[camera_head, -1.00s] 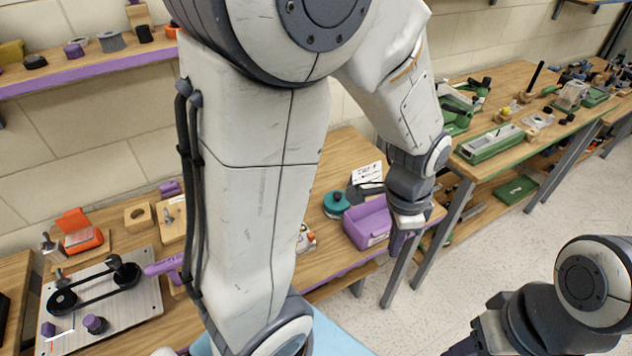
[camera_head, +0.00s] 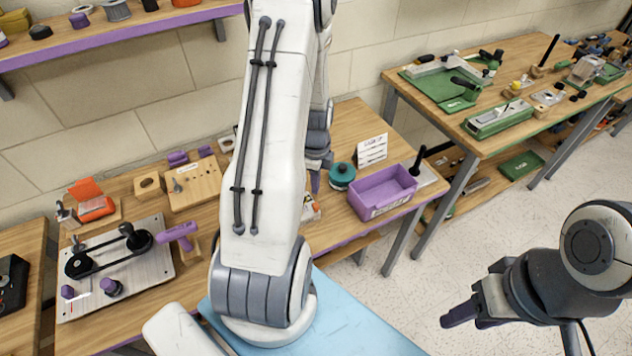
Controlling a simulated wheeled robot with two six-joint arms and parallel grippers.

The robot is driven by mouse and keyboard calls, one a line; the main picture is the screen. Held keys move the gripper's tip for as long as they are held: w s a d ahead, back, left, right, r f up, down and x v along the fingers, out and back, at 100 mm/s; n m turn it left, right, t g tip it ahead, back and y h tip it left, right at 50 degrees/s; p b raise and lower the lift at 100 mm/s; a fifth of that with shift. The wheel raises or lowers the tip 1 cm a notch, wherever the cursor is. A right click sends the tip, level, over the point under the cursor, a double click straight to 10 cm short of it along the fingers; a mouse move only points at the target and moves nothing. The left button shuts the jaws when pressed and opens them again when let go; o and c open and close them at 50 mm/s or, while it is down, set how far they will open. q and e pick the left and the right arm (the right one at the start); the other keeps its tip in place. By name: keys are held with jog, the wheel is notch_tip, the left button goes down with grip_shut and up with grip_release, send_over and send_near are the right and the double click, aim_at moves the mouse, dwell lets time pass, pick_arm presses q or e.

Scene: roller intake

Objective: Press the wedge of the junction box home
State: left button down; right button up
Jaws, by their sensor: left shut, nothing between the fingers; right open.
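I cannot pick out the junction box or its wedge for certain. A small orange box (camera_head: 95,208) with a raised orange flap stands on a wooden base at the left of the bench. A small pale item (camera_head: 310,208) is partly hidden behind my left arm. My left gripper (camera_head: 315,183) is shut and empty, pointing down over the bench left of the purple bin; my own arm partly covers it. My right gripper (camera_head: 462,316) is open and empty, over the floor at the lower right, away from the bench.
A metal plate (camera_head: 150,268) with black pulleys and a belt lies on the bench (camera_head: 345,120). Also there are a purple-handled tool (camera_head: 178,233), a wooden block with a hole (camera_head: 148,185), a teal round part (camera_head: 342,174) and a purple bin (camera_head: 383,188). A purple-edged shelf (camera_head: 120,32) hangs above.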

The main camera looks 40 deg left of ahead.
aim_at(316, 205)
pick_arm(q)
jog(key=shift+f+b, duration=0.65)
jog(key=shift+f, duration=0.55)
pick_arm(e)
jog(key=shift+f, duration=1.1)
pick_arm(q)
jog(key=shift+f, duration=0.15)
pick_arm(e)
jog(key=shift+f, duration=0.1)
pick_arm(q)
jog(key=shift+f+b, duration=1.75)
jog(key=shift+f, duration=0.55)
notch_tip(316, 205, up, 7)
jog(key=p, duration=0.6)
jog(key=shift+r, duration=0.15)
pick_arm(e)
notch_tip(316, 205, up, 3)
jog(key=shift+f, duration=0.1)
